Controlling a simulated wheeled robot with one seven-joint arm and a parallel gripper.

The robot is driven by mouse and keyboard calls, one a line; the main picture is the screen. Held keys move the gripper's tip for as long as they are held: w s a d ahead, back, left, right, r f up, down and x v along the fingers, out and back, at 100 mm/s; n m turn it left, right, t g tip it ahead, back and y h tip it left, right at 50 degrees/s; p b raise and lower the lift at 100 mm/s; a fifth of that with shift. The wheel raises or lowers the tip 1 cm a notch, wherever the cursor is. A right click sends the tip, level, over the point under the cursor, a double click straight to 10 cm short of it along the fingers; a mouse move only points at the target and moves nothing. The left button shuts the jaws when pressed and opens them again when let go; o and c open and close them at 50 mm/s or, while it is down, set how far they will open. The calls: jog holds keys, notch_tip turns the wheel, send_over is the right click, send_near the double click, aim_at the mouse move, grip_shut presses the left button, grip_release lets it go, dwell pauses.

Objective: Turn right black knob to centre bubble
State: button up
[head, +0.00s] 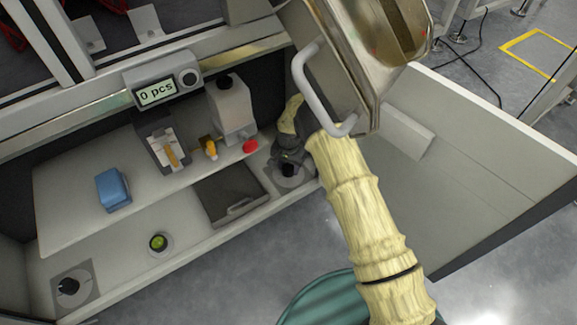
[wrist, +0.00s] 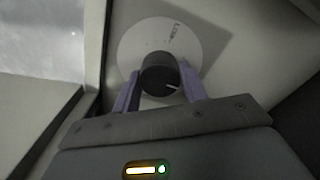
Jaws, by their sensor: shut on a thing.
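The right black knob (wrist: 160,75) sits on a round pale dial plate (wrist: 135,45) with a small printed mark. It also shows in the head view (head: 289,170), partly hidden by my gripper. My gripper (wrist: 163,92) is shut on the knob, one purple finger on each side. A white pointer line on the knob points to the lower right in the wrist view. The bubble level (head: 158,242) is a round green vial on the bench front; the bubble's exact place in it is too small to tell. The left black knob (head: 68,287) is at the far left.
A dark flat lidded panel (head: 232,193) lies left of the right knob. Behind stand a white bottle-like dispenser (head: 231,110), a red button (head: 250,146) and a dark holder (head: 163,143). A blue box (head: 113,190) sits at left. A counter display (head: 160,88) reads 0 pcs.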

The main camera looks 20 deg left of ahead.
jog(key=shift+r+n+p, duration=0.15)
jog(key=shift+n+p, duration=0.35)
jog(key=shift+p, duration=0.1)
jog(key=shift+n+p, duration=0.6)
jog(key=shift+p, duration=0.05)
jog(key=shift+n+p, duration=0.95)
jog(key=shift+n, duration=0.25)
jog(key=n+p, duration=0.2)
jog(key=n, duration=0.3)
jog(key=shift+a+n, duration=0.1)
jog(key=shift+n, duration=0.3)
jog(key=o, duration=1)
